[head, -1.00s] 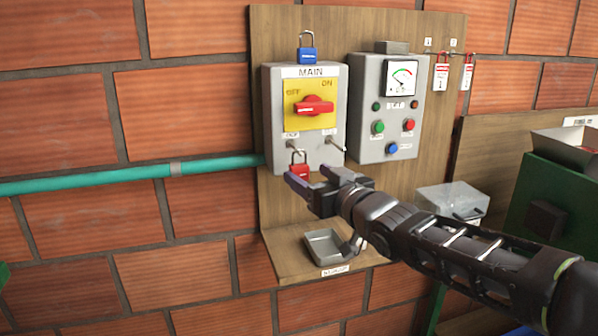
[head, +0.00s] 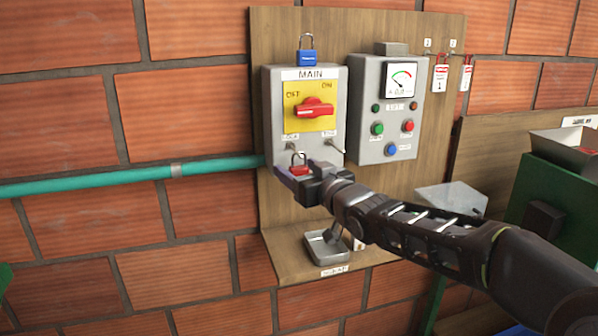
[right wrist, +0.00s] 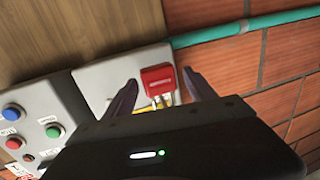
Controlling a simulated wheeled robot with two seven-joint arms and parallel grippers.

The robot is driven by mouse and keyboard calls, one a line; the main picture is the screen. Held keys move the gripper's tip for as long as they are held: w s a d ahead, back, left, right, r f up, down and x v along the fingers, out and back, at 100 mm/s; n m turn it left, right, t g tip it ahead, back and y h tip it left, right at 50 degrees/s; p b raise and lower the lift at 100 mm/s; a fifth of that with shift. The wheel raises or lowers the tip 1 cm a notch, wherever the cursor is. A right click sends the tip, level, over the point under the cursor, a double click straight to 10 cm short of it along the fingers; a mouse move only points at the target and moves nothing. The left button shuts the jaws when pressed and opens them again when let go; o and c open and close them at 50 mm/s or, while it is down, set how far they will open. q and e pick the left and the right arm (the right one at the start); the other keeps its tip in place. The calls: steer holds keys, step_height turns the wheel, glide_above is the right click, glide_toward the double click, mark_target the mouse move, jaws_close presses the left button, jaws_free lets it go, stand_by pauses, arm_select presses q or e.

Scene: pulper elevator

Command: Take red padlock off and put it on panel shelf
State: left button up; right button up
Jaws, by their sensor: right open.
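The red padlock (head: 299,170) hangs by its shackle at the lower left of the grey MAIN switch box (head: 335,110). My right gripper (head: 290,180) is at the padlock, coming from the lower right, and hides part of its body. In the right wrist view the padlock (right wrist: 158,80) sits between the two open fingers (right wrist: 160,98), nearer the right one. I cannot tell whether either finger touches it. The panel shelf (head: 290,245) juts out below the boxes and bears a small grey tray (head: 318,252). My left gripper is not in view.
A blue padlock (head: 307,56) sits on top of the MAIN box. A second grey box (head: 370,140) with a gauge and buttons stands to its right. Tags (head: 440,76) hang at the upper right. A teal pipe (head: 120,179) runs in from the left.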

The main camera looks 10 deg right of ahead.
steer(key=shift+c, duration=0.4)
jaws_close()
stand_by(0.6)
